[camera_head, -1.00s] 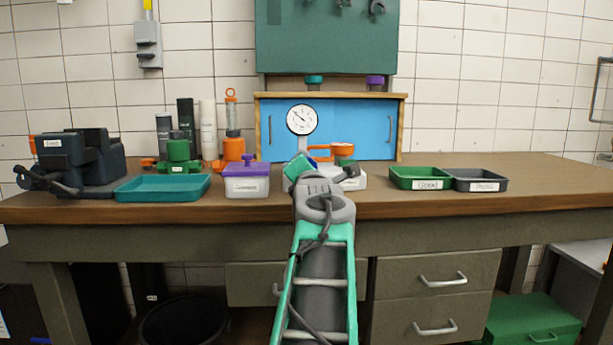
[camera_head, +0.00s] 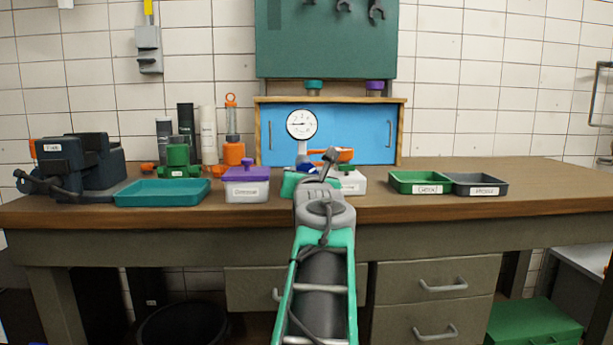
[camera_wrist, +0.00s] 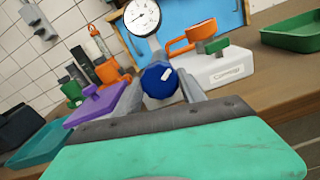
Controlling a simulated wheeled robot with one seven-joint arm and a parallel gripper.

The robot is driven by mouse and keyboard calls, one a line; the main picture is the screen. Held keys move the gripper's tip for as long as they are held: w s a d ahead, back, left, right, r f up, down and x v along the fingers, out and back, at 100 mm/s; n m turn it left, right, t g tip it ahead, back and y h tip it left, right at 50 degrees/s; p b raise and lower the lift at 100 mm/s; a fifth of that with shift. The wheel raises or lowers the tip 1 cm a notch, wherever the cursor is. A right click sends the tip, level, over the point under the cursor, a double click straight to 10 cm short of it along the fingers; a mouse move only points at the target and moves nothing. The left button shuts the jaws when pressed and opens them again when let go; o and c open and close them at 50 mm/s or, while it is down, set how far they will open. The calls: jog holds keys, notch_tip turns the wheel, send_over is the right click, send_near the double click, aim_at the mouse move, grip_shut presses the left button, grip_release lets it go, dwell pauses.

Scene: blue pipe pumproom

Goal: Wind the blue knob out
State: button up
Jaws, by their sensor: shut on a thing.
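The blue knob (camera_wrist: 158,79) has a white mark on its face and sits at the foot of the grey stem under the round pressure gauge (camera_head: 301,123). My gripper (camera_wrist: 160,88) is shut on it, with one grey finger on each side. In the head view a bit of the knob (camera_head: 306,168) shows above my teal gripper body, and the rest is hidden. The gauge needle points left.
A purple-lidded box (camera_head: 247,184) and a teal tray (camera_head: 163,193) lie left. Green (camera_head: 418,176) and dark grey (camera_head: 479,178) trays lie right. A blue-doored cabinet (camera_head: 350,130) stands behind.

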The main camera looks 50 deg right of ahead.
dwell(0.4)
jog(key=o, duration=1.4)
jog(key=shift+c, duration=0.2)
jog(key=p+v, duration=0.1)
jog(key=v, duration=0.6)
jog(key=shift+s+a, duration=0.25)
jog(key=shift+a, duration=0.05)
